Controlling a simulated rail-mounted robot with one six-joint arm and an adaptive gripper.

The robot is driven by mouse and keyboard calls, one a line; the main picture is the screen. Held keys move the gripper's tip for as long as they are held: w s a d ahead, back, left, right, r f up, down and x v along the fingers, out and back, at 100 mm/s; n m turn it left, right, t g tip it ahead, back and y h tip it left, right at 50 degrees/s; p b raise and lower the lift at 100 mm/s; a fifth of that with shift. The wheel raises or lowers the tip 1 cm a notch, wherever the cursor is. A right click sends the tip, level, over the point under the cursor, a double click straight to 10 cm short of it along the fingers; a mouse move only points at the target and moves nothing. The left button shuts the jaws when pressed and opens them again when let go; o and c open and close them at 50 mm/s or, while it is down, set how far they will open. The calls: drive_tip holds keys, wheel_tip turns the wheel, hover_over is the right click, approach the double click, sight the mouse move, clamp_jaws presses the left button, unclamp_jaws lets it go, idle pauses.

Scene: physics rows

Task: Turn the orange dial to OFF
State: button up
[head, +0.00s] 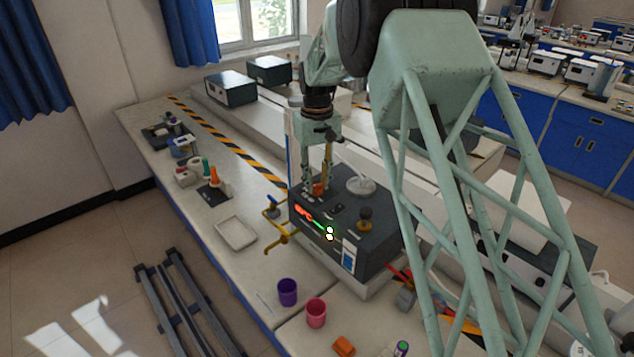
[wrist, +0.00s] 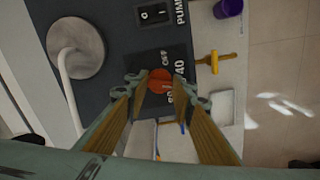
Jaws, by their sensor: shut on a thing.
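The orange dial (wrist: 160,79) sits on the dark top panel of a box-shaped device (head: 352,235). In the wrist view it lies between my gripper's two fingertips (wrist: 161,92), which close on it from both sides. The panel shows an OFF mark above the dial and a 40 beside it; other marks are partly hidden by the fingers. In the head view my gripper (head: 318,190) points down onto the device's top, with the dial (head: 318,187) small and partly covered at its tips. The dial's pointer direction cannot be told.
A black PUMP switch (wrist: 153,14) and a round grey fitting with a pale tube (wrist: 75,48) share the panel. Yellow valve handles (head: 281,237) stick out at the device's front left. A white tray (head: 236,233), purple cup (head: 288,291) and pink cup (head: 316,312) stand on the bench.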

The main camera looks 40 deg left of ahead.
drive_tip(key=n, duration=0.4)
drive_tip(key=shift+p, duration=0.4)
drive_tip(key=n, duration=0.5)
drive_tip(key=shift+w, duration=0.1)
drive_tip(key=n, duration=0.4)
drive_tip(key=shift+p, duration=0.4)
drive_tip(key=shift+n, duration=2.1)
drive_tip(key=o, duration=0.9)
